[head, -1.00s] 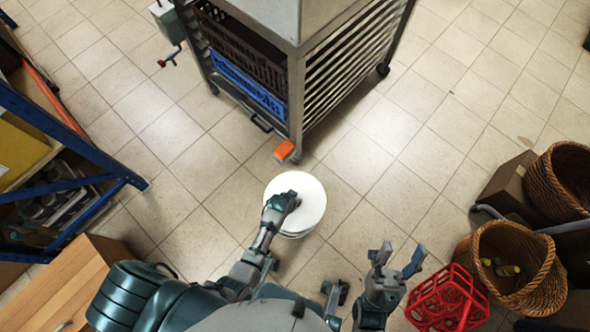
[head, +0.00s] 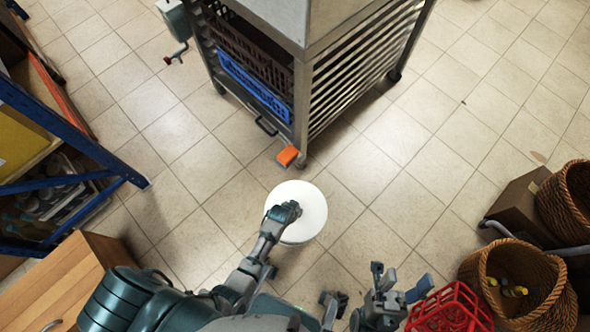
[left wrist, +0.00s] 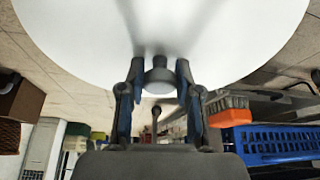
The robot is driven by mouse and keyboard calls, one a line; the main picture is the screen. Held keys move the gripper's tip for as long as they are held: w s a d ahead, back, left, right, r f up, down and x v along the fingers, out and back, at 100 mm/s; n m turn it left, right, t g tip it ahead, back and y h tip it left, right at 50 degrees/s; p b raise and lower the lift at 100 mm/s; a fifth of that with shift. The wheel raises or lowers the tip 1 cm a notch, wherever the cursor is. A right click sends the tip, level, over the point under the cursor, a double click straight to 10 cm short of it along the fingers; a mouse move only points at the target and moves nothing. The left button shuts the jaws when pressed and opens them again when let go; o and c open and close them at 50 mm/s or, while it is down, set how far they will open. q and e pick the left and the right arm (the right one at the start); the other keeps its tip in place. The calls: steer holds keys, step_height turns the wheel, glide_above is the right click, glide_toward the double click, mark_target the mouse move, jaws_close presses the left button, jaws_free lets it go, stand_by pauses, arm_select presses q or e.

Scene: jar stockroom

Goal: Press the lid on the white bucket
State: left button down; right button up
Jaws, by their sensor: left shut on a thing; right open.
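The round white lid (head: 312,203) lies over the white bucket, whose side (head: 298,241) shows only as a thin strip below the lid's near edge. Whether the lid is fully seated cannot be told from above. My left gripper (head: 290,210) is over the lid, left of its middle. In the left wrist view the lid (left wrist: 230,30) fills the top, and its grey knob (left wrist: 160,76) sits between my left fingers (left wrist: 158,88), which are shut on it. My right gripper (head: 400,280) is open and empty, to the right of the bucket and apart from it.
A metal rack (head: 300,50) with brown and blue crates stands behind the bucket, an orange brush (head: 287,156) by its foot. A blue shelf (head: 75,145) and wooden cabinet (head: 60,285) are left. A red crate (head: 450,308) and wicker baskets (head: 520,282) are right.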

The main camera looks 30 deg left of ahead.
arm_select(q)
steer(key=shift+s+a+p, duration=0.1)
steer(key=shift+s+p, duration=0.15)
steer(key=shift+p, duration=0.05)
stand_by(0.6)
steer(key=shift+f, duration=0.1)
stand_by(0.4)
steer(key=shift+f, duration=0.6)
stand_by(1.1)
steer(key=shift+p, duration=0.3)
stand_by(0.5)
steer(key=shift+c, duration=1.2)
jaws_free()
